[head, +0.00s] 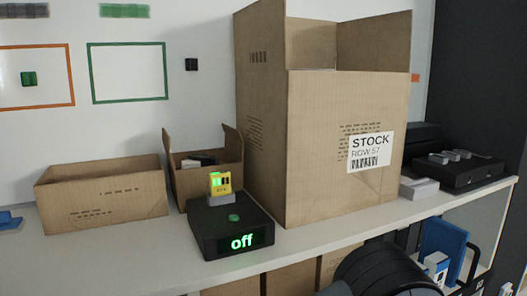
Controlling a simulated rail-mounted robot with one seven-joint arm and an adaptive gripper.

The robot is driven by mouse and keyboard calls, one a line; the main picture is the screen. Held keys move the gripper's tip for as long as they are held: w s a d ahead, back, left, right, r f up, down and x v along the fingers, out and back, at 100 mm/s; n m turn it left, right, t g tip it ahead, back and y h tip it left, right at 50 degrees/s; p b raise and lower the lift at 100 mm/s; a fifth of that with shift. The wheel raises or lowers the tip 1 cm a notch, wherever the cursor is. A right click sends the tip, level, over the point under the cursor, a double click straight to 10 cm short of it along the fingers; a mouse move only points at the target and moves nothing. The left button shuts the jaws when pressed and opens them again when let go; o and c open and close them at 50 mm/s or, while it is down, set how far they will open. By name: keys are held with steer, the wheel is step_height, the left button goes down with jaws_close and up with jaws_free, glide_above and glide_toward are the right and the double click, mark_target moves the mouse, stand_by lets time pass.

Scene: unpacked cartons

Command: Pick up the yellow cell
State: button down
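The yellow cell (224,188) stands upright in a small grey holder (221,199) at the back of a black box (213,236) on the white shelf. Bright green segments and dark marks show on the cell's face. The black box has a green button on top and a lit green "off" sign on its front. A dark rounded part of my arm shows at the bottom right, well apart from the cell. My gripper's fingers are not in view.
A large open carton (320,190) marked "STOCK" stands right of the black box. A small open carton (208,178) is behind it, and a low wide carton (105,200) is to the left. The shelf (120,255) is clear at front left.

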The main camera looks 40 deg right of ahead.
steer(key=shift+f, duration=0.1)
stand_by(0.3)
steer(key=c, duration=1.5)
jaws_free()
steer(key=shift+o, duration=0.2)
